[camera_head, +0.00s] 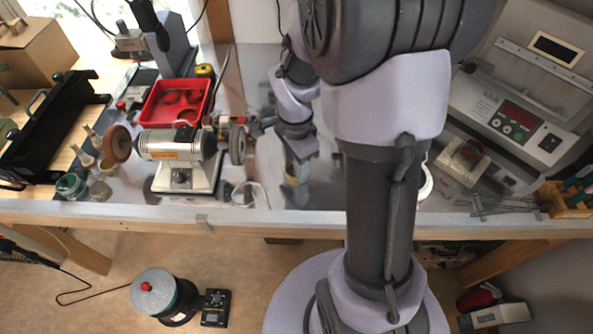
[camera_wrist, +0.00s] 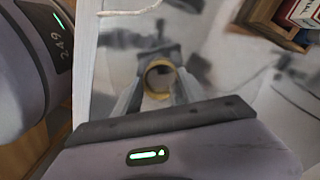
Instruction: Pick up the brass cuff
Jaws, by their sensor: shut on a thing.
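The brass cuff (camera_wrist: 151,69) is a yellow-gold open ring between my gripper's fingers in the wrist view. My gripper (camera_wrist: 157,84) is shut on it. In the head view my gripper (camera_head: 295,170) points down over the metal bench top near the front edge, with a small yellowish part of the cuff (camera_head: 291,181) showing at the fingertips. I cannot tell how far the cuff is above the bench.
A bench grinder (camera_head: 180,150) stands left of my gripper, with a red tray (camera_head: 152,112) of dark rings behind it. At right are a grey machine with a display (camera_head: 515,120), a small block with a dark red ring (camera_head: 462,160) and a wooden tool holder (camera_head: 560,203).

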